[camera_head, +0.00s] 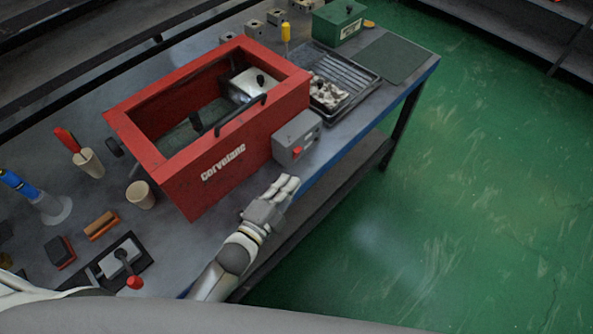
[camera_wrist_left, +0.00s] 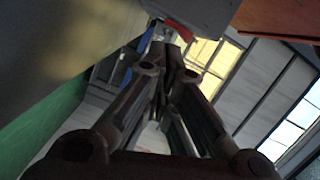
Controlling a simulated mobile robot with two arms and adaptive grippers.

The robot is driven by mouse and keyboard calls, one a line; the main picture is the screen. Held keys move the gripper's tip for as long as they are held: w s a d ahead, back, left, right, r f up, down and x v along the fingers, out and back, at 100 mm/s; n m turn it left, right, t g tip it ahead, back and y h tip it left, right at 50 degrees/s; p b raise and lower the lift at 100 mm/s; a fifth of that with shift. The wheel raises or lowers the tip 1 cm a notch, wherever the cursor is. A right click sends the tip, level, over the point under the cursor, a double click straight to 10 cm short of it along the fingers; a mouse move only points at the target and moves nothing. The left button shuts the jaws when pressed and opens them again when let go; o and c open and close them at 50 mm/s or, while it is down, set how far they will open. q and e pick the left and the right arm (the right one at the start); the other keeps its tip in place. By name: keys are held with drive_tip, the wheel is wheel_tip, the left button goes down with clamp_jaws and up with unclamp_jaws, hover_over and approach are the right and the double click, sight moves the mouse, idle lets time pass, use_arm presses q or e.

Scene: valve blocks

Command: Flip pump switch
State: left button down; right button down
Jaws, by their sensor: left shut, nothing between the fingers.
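A grey switch box (camera_head: 297,138) with a small red switch (camera_head: 297,152) on its front stands at the table's front edge, against the red "Corvalanc"-like lettered open box (camera_head: 225,165). My left gripper (camera_head: 289,184) is shut and empty, in front of and below the switch in the head view. In the left wrist view, the shut fingers (camera_wrist_left: 170,58) point up toward the underside of the grey box (camera_wrist_left: 200,14). The red switch (camera_wrist_left: 178,31) shows just beyond the fingertips. I cannot tell whether they touch. My right gripper is out of view.
A black ribbed tray (camera_head: 350,75) with small parts lies right of the red box. A green box (camera_head: 338,22) stands behind it. A beige cup (camera_head: 140,195) and a red-knobbed lever device (camera_head: 120,258) are at left. Green floor (camera_head: 440,200) is clear.

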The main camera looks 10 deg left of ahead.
use_arm(q)
drive_tip(key=v, duration=0.6)
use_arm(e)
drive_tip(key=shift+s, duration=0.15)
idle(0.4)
